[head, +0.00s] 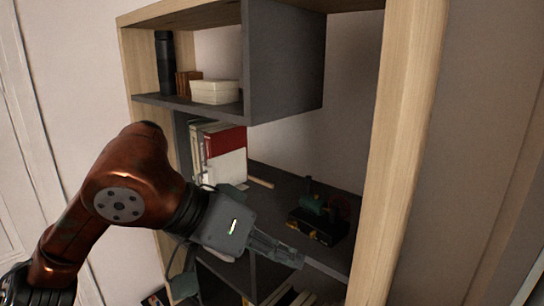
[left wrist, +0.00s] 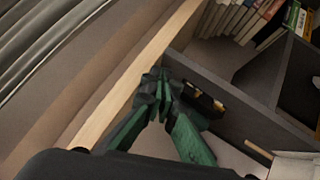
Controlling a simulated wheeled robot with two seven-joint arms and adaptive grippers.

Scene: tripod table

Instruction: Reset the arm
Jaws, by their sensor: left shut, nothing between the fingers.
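My left arm comes in from the left in the head view, with its copper-coloured link in front of the shelf unit. My left gripper (head: 287,256) is shut and empty, reaching over the middle shelf in front of the shelf unit's compartments. In the left wrist view the green-tinted gripper fingers (left wrist: 162,78) meet at their tips, close to the wooden side panel. My right gripper is in neither view.
The shelf unit has a pale wooden side panel (head: 398,150) and dark grey shelves. Books (head: 222,150) and a dark object with a green top (head: 318,218) stand on the middle shelf. Above are a white box (head: 214,92) and a dark cylinder (head: 165,63).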

